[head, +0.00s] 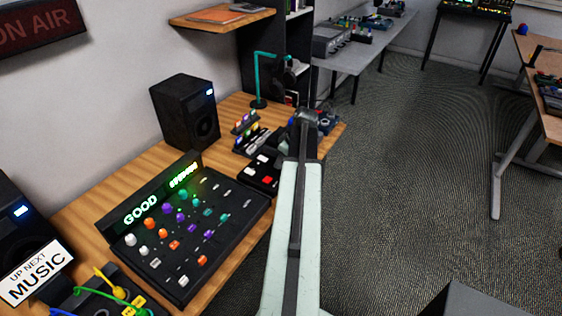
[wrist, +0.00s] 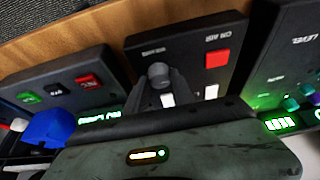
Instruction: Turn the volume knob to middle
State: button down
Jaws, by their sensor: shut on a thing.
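The volume knob (wrist: 158,72) is a dark grey round knob on a black control box (wrist: 185,48), under a printed "VOLUME" label in the wrist view. My gripper (wrist: 163,84) is shut on the knob, with its dark fingers at the knob's sides. The knob's pointer is too small and dark to read. In the head view, the end of my arm is over the far right part of the wooden desk (head: 236,112). The knob cannot be made out there.
A box with several buttons (wrist: 62,92) is to the left, and a "LEVEL" panel (wrist: 290,60) to the right. In the head view, a mixer (head: 190,225) and speaker (head: 186,110) stand on the desk.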

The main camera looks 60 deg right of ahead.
jog(key=shift+a+m, duration=0.1)
jog(key=shift+m, duration=0.2)
jog(key=m+h, duration=0.1)
jog(key=m, duration=0.2)
jog(key=shift+a, duration=0.1)
jog(key=m+g+h, duration=0.1)
jog(key=m+h, duration=0.1)
jog(key=m, duration=0.3)
jog(key=shift+w+m, duration=0.1)
jog(key=shift+m, duration=0.2)
jog(key=m+g+h, duration=0.1)
jog(key=m+g, duration=0.1)
jog(key=m, duration=0.2)
jog(key=shift+w, duration=0.15)
jog(key=shift+w+a+m+g, duration=0.1)
jog(key=shift+m+g, duration=0.6)
jog(key=shift+m, duration=1.7)
jog(key=c, duration=1.1)
grip_release()
